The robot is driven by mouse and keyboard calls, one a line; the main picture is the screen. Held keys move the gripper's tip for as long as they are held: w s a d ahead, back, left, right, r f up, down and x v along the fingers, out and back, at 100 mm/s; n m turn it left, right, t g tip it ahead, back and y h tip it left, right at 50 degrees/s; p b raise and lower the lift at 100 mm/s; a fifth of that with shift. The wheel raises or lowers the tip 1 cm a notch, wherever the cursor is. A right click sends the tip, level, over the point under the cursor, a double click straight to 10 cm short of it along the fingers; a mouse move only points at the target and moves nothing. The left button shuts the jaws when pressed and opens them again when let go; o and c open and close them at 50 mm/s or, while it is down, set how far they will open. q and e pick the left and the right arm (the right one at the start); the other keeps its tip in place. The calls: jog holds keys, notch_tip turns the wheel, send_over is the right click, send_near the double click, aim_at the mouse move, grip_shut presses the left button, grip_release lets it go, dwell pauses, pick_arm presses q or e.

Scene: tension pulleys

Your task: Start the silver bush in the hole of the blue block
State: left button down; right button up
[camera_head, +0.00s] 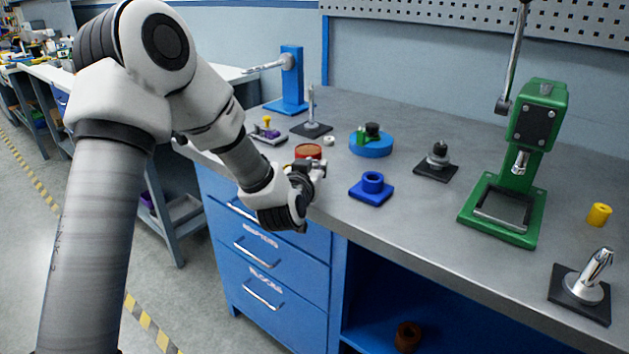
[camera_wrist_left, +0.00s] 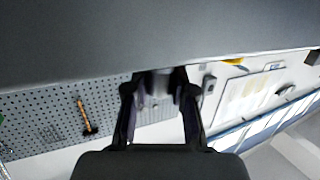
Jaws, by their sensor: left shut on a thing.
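The blue block (camera_head: 371,190) sits on the bench, a flat square base with a raised round collar and a hole in its top. My left gripper (camera_head: 316,170) is left of the block, near the bench's front edge and beside a red round dish. It is shut on a small grey metallic piece, which looks like the silver bush (camera_wrist_left: 159,84), between the fingertips in the left wrist view (camera_wrist_left: 160,100). In the head view the gripper mostly hides the piece. The bush is apart from the block. My right gripper is not in view.
The red dish (camera_head: 308,151) is close behind the gripper. A blue round stand (camera_head: 371,146), a small pale ring (camera_head: 329,141) and a black-based post (camera_head: 437,162) stand farther back. A green press (camera_head: 515,170) is at right. The bench is clear around the block.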

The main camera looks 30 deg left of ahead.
pick_arm(q)
notch_tip(320, 180, down, 3)
jog(key=shift+r, duration=0.1)
jog(key=c, duration=1)
grip_release()
jog(key=shift+f, duration=0.2)
jog(key=v, duration=0.8)
jog(key=shift+a+f+b, duration=0.2)
jog(key=shift+b, duration=0.1)
